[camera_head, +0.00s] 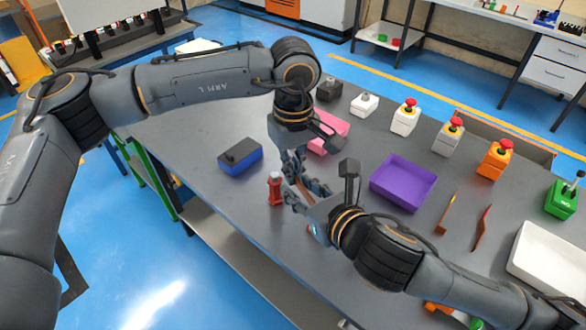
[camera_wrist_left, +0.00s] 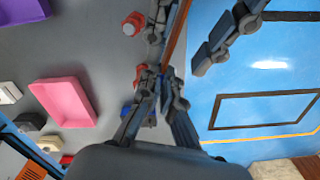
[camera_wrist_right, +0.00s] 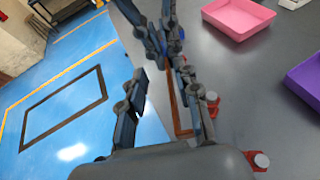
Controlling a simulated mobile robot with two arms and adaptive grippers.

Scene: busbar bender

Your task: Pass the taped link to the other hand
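The link is a thin copper-coloured bar (camera_head: 304,191), also seen in the left wrist view (camera_wrist_left: 178,38) and the right wrist view (camera_wrist_right: 171,85). My left gripper (camera_head: 294,168) comes from above and its fingers (camera_wrist_left: 160,88) close together on one end of the bar. That end and any tape are hidden by the fingers. My right gripper (camera_head: 308,197) comes from the right. In the right wrist view its fingers (camera_wrist_right: 165,105) are spread, with the bar between them, nearer the right finger. Whether that finger touches the bar is unclear.
A blue box with a dark top (camera_head: 240,156) is left, a pink tray (camera_head: 330,138) behind, a purple tray (camera_head: 433,184) right. Several button boxes line the back. The table's front edge is near.

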